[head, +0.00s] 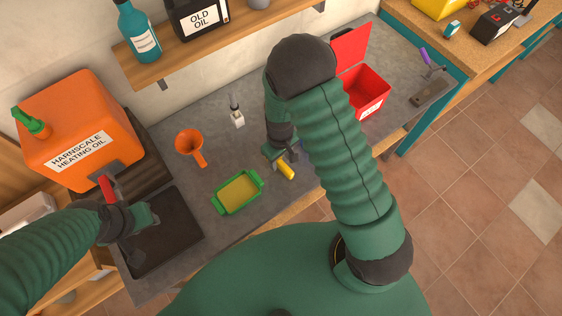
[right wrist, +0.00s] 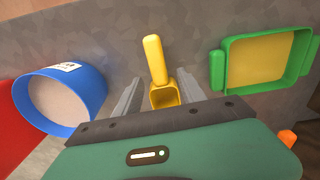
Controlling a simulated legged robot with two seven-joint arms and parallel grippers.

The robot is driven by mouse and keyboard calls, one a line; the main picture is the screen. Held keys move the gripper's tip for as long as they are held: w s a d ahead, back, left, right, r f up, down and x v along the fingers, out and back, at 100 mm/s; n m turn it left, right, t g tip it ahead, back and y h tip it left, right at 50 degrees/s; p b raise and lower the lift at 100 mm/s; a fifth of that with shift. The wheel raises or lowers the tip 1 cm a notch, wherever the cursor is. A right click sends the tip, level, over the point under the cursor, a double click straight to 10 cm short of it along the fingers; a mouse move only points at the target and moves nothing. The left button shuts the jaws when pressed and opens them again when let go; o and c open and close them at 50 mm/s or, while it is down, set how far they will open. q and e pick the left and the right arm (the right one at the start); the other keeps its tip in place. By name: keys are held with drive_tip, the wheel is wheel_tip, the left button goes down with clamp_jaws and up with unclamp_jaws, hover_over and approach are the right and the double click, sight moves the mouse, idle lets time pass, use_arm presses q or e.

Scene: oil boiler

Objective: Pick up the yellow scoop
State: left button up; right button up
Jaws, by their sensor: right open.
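The yellow scoop (head: 287,172) lies on the grey counter near its front edge, below my right gripper (head: 279,157). Part of it is hidden by the gripper in the head view. In the right wrist view the scoop (right wrist: 156,62) shows its handle and bowl between the two spread fingers of my right gripper (right wrist: 158,96). The fingers are apart from it, one on each side. My left gripper (head: 143,217) is over the black tray at the left; its fingers are too small to read.
A green tray with yellow contents (head: 239,192) and an orange funnel (head: 190,146) are left of the scoop. A blue container (right wrist: 62,98) stands close on the other side. A red open box (head: 366,90) and an orange oil tank (head: 80,125) stand on the counter.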

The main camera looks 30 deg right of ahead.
drive_tip(key=shift+s+d+f, duration=0.15)
drive_tip(key=shift+s+f, duration=0.05)
drive_tip(key=shift+f, duration=0.85)
drive_tip(key=shift+w+a+f, duration=0.1)
drive_tip(key=shift+a, duration=0.15)
drive_tip(key=shift+c, duration=2)
use_arm(q)
drive_tip(key=shift+s+a+r, duration=0.1)
drive_tip(key=shift+s+r, duration=0.1)
drive_tip(key=shift+s, duration=0.05)
use_arm(e)
drive_tip(key=shift+d, duration=0.15)
clamp_jaws()
use_arm(q)
drive_tip(key=shift+a+f, duration=0.1)
drive_tip(key=shift+a, duration=0.05)
